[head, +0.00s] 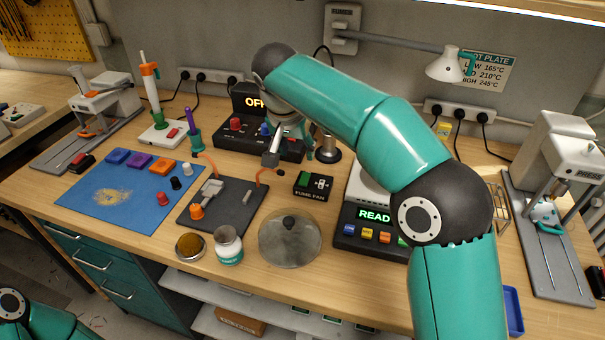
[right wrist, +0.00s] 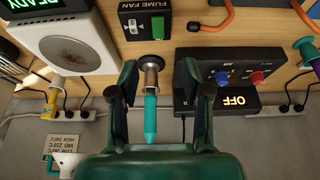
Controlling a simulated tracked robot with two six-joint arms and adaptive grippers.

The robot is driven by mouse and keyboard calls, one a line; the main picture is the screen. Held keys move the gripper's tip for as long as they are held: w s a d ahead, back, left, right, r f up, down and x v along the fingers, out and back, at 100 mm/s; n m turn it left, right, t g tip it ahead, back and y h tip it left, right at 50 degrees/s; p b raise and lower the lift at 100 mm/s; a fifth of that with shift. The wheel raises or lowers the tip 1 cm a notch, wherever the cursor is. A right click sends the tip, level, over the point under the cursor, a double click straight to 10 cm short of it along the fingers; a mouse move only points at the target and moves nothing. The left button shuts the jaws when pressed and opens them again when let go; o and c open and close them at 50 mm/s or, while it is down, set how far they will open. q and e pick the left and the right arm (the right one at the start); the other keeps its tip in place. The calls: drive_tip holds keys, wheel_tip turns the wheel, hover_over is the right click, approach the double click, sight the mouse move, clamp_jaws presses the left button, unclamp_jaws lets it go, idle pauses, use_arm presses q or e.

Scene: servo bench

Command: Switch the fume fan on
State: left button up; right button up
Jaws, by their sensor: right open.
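The fume fan switch box (head: 313,186) is a small black box labelled FUME FAN, lying on the bench in the middle. It has a green part and a pale switch piece side by side; I cannot tell its setting. It also shows at the top of the right wrist view (right wrist: 147,20). My right gripper (head: 290,150) is open, behind and left of the box in the head view and partly covered by my arm. In the right wrist view its fingers (right wrist: 167,90) are spread, with a teal-handled tool (right wrist: 151,118) showing between them. My left gripper is out of view.
A metal stand (head: 328,152) holding the tool is behind the box. A black unit reading OFF (head: 250,102) stands behind left. A READY hot plate (head: 350,230) is right, a round lid (head: 290,245) in front. A FUMES wall bracket (head: 342,25) carries a nozzle (head: 446,66).

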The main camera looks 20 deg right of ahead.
sight(304, 178)
drive_tip(key=x, duration=1.2)
drive_tip(key=shift+w+d+f, duration=0.1)
drive_tip(key=shift+d+f, duration=0.05)
drive_tip(key=shift+f, duration=0.05)
drive_tip(key=shift+p, duration=0.35)
clamp_jaws()
